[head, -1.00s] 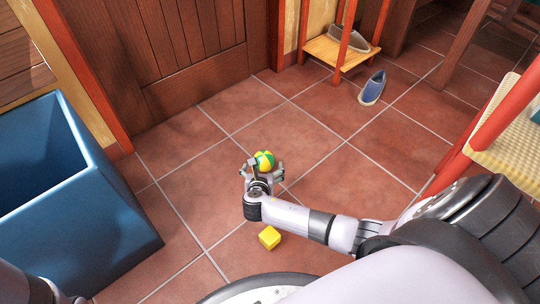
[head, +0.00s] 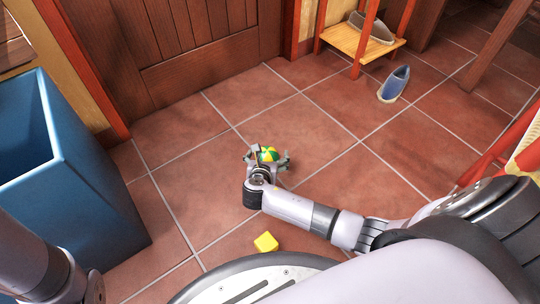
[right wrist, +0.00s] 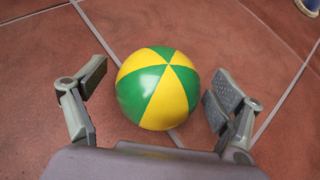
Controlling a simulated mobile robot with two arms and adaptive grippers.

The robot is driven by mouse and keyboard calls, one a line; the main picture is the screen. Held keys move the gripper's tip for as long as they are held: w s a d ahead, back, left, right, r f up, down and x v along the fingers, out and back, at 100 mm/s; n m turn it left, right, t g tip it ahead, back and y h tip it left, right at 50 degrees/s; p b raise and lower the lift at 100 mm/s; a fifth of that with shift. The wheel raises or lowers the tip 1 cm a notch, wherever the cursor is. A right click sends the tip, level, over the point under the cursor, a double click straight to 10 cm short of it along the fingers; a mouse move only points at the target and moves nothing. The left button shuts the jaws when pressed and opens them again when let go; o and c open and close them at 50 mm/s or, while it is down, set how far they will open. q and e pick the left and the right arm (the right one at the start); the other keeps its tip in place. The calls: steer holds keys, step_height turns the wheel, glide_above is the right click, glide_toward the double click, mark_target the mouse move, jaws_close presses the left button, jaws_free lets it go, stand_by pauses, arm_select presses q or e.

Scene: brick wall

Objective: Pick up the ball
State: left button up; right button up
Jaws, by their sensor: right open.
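The ball (head: 269,153), with green and yellow panels, sits on the tiled floor. It shows large in the right wrist view (right wrist: 158,88). My right gripper (head: 268,160) is open, with its two fingers on either side of the ball. In the right wrist view the left finger stands clear of the ball and the right finger is close to its side; I cannot tell whether that finger touches. My left arm shows at the lower left of the head view, but its gripper is not in view.
A large blue bin (head: 90,190) stands at the left. A blue shoe (head: 394,83) lies near a low wooden shoe rack (head: 358,44). A wooden door closes the back. Floor around the ball is clear.

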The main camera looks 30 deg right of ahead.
steer(key=c, duration=1.2)
steer(key=shift+c, duration=0.4)
steer(key=shift+r, duration=0.15)
